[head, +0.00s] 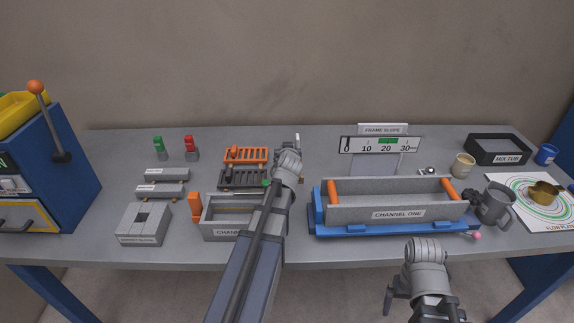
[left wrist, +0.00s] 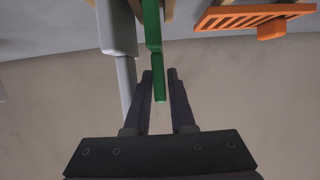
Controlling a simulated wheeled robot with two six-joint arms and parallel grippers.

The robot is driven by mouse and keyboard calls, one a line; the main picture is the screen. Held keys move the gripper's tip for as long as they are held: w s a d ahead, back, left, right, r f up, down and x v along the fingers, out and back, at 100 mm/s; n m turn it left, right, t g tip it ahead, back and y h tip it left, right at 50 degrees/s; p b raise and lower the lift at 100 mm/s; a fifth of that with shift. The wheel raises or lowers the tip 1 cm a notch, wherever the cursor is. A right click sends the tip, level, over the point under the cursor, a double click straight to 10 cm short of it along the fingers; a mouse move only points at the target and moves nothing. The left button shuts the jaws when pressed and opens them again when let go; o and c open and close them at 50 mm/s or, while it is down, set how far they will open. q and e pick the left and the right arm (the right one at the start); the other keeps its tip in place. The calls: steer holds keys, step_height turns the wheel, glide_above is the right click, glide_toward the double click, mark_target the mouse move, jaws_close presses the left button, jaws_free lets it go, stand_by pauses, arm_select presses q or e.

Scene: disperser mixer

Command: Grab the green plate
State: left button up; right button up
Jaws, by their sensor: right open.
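The green plate (left wrist: 151,22) shows edge-on as a narrow strip in the left wrist view, and its near end lies between the two fingers of my left gripper (left wrist: 160,75). The fingers are close together around it; whether they press on it is unclear. In the head view only a small green bit (head: 267,183) shows beside my left arm, next to the dark rack (head: 240,181). My left fingers are hidden there. My right gripper (head: 421,306) is open and empty in front of the table's front edge.
A grey strip (left wrist: 118,30) runs beside the green plate, left of it. An orange slotted rack (head: 246,155) stands behind the dark one. The CHANNEL ONE trough (head: 398,214) on its blue base stands to the right.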

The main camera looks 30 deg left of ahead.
arm_select(q)
steer(key=shift+s+r, duration=0.1)
steer(key=shift+c, duration=0.4)
jaws_close()
stand_by(0.8)
